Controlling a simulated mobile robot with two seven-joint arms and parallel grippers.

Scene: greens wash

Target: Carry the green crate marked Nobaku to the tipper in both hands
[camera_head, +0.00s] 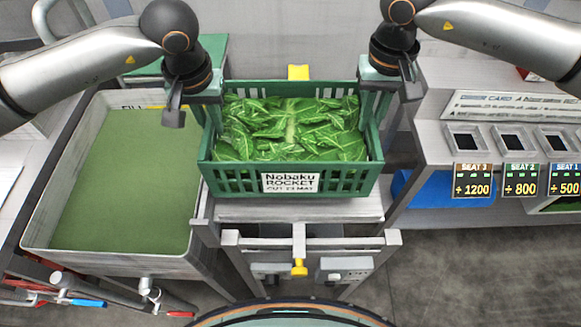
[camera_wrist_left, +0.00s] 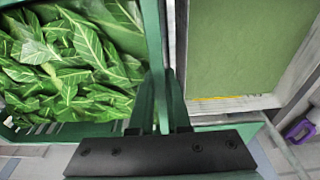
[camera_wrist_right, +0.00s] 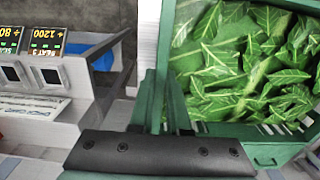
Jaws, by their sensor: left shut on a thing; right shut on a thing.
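The green crate marked Nobaku Rocket (camera_head: 233,183) is full of green leaves (camera_head: 290,130) and appears level over a grey metal stand, the tipper by its look (camera_head: 300,209). I cannot tell whether the crate touches it. My left gripper (camera_head: 207,108) is shut on the crate's left end wall, and the wall shows between its fingers in the left wrist view (camera_wrist_left: 155,60). My right gripper (camera_head: 377,92) is shut on the right end wall, which also shows in the right wrist view (camera_wrist_right: 167,60). The crate hides the stand's back part.
A pale sink of green water (camera_head: 125,190) stands close at the left. At the right is a counter with small dark trays and seat signs (camera_head: 472,180), with a blue bin (camera_head: 440,190) beneath.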

